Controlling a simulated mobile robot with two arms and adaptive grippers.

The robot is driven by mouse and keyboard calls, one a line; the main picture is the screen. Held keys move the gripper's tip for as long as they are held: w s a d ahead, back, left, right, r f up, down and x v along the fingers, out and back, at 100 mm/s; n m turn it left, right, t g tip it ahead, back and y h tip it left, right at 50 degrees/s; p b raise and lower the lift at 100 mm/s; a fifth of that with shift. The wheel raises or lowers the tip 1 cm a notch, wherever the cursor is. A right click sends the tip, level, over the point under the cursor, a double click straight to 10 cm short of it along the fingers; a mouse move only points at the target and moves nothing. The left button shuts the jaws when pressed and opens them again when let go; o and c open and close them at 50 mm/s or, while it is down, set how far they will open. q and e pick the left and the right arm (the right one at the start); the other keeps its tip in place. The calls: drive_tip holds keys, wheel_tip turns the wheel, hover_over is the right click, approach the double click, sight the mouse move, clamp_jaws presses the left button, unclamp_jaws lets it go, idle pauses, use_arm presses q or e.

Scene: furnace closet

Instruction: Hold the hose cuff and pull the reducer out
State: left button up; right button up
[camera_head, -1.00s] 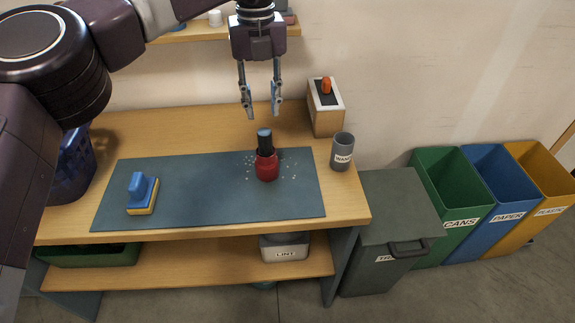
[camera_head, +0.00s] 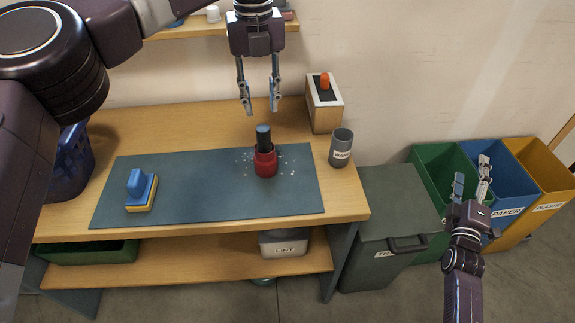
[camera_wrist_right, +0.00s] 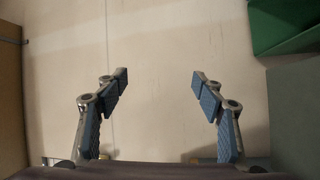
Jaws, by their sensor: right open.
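The red hose cuff (camera_head: 265,161) stands upright on the blue-grey mat (camera_head: 200,196), with small pale specks around its base. The dark reducer (camera_head: 263,139), with a blue-grey top, sits upright in the top of the cuff. My left gripper (camera_head: 260,108) points down, open and empty, above and behind the reducer, apart from it. My right gripper (camera_head: 471,170) is open and empty at the right, in front of the bins and far from the cuff. In the right wrist view my right gripper (camera_wrist_right: 160,85) shows its fingers wide apart with nothing between them.
A blue-handled brush (camera_head: 141,190) lies on the mat's left. A grey labelled cup (camera_head: 341,148) and a box with an orange item (camera_head: 325,108) stand on the bench's right. A lidded trash bin (camera_head: 390,200) and green, blue and yellow bins (camera_head: 540,180) stand right of the bench.

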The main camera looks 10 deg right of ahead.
wheel_tip(320, 180, up, 16)
drive_tip(key=w+m+t+h, duration=0.2)
drive_tip(key=w+m+h, duration=0.1)
drive_tip(key=w+a+r+m+y, duration=0.1)
drive_tip(key=w+a+r+y, duration=0.2)
drive_tip(key=a+r, duration=0.3)
drive_tip(key=n+g+y, duration=0.3)
drive_tip(key=g+y, duration=0.2)
drive_tip(key=y, duration=1.2)
hover_over(265, 161)
drive_tip(key=w+d, duration=0.4)
drive_tip(key=d, duration=1.1)
wheel_tip(265, 161, down, 11)
drive_tip(key=s+a+f+g, duration=0.1)
drive_tip(key=s+a+f, duration=0.1)
drive_tip(key=a, duration=0.1)
drive_tip(key=s+a+f+g+y, duration=0.1)
drive_tip(key=s+a+f+g, duration=0.1)
drive_tip(key=a, duration=0.1)
drive_tip(key=s+a+f+g+y, duration=0.1)
drive_tip(key=s+a, duration=0.1)
drive_tip(key=a, duration=0.1)
drive_tip(key=shift+s+a+f+g, duration=0.15)
drive_tip(key=shift+a+f+g, duration=0.15)
drive_tip(key=shift+a+f, duration=0.3)
drive_tip(key=shift+a, duration=0.05)
drive_tip(key=shift+x, duration=3.6)
